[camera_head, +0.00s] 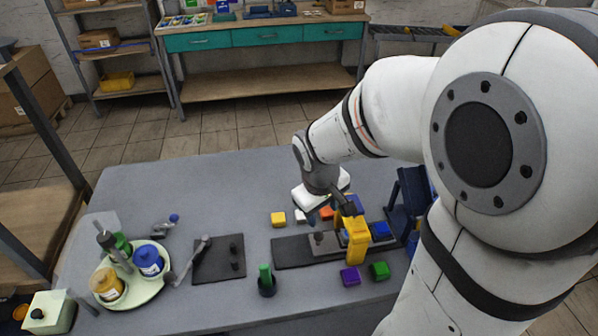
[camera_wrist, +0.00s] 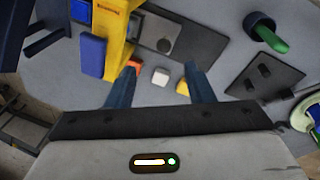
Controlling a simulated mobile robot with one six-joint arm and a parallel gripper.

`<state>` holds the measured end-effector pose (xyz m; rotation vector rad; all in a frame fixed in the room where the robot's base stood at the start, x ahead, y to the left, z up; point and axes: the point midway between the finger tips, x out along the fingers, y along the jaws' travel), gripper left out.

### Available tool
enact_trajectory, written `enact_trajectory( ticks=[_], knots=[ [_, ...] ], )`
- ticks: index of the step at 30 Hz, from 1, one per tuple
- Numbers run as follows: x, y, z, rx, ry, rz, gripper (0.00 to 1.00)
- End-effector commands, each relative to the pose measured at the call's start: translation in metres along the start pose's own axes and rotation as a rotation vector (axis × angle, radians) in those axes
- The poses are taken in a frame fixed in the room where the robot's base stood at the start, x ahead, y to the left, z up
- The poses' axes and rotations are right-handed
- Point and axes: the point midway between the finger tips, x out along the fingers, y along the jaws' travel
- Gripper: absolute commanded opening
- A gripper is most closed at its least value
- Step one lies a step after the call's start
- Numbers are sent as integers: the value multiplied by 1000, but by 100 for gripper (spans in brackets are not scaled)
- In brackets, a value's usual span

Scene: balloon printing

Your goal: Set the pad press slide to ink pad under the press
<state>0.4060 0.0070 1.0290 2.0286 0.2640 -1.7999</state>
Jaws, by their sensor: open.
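The yellow pad press (camera_head: 356,240) stands over a dark rail (camera_head: 290,252) on the grey table, and it also shows in the wrist view (camera_wrist: 113,30). A blue block (camera_head: 380,230) is at the press's right. I cannot tell which part lies directly under the press head. My gripper (camera_head: 346,202) is behind the press, apart from the slide. In the wrist view its fingers (camera_wrist: 161,90) are spread and empty.
Small yellow (camera_head: 278,219), white and orange blocks lie behind the rail. Purple (camera_head: 349,276) and green (camera_head: 379,270) blocks lie in front. Left are a green-handled tool (camera_head: 266,280), a black plate (camera_head: 219,262) and a tray of jars (camera_head: 158,285).

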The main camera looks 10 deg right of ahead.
Motion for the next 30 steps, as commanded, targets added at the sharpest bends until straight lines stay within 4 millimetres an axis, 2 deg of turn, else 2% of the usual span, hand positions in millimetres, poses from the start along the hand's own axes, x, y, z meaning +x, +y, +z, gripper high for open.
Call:
enact_trajectory(
  ticks=[1,6,13,24,30],
  knots=[
    [20,-3,-7,-43,-20,0,48],
    [52,-6,-20,-139,-44,5,48],
    [75,-6,-23,-169,-54,6,48],
    [129,-6,-20,-166,-52,5,48],
    [138,-5,-20,-165,-49,6,48]
  ],
)
